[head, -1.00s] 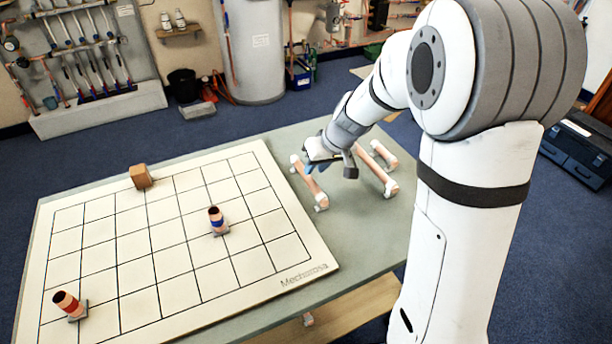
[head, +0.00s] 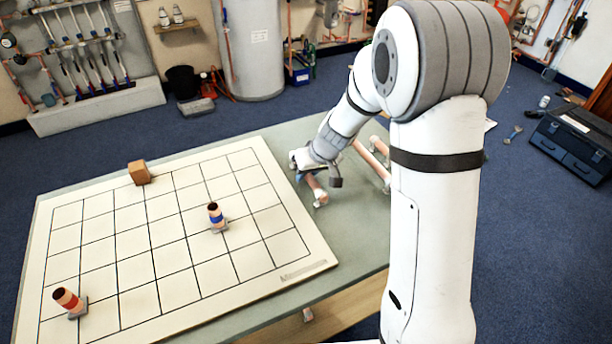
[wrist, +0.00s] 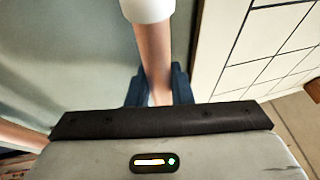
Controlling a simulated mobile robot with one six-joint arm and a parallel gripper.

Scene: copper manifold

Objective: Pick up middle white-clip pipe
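Several copper pipes with white clips at their ends lie on the grey-green table. The pipe nearest the board shows its copper body (wrist: 153,48) and a white clip (wrist: 148,8) in the wrist view. In the head view its near clip (head: 320,199) shows below my gripper (head: 318,176), which hides much of the rest. My gripper's blue fingers (wrist: 158,88) stand on either side of this pipe; whether they press on it is unclear. A longer pipe (head: 371,164) lies to the right, and a further one (head: 379,146) is partly hidden behind my arm.
A white gridded board (head: 290,270) lies left of the pipes, close beside my gripper. On it stand a blue-banded copper piece (head: 215,215), a red-banded one (head: 68,301) and a brown block (head: 139,173). The table (head: 345,240) is clear in front of the pipes.

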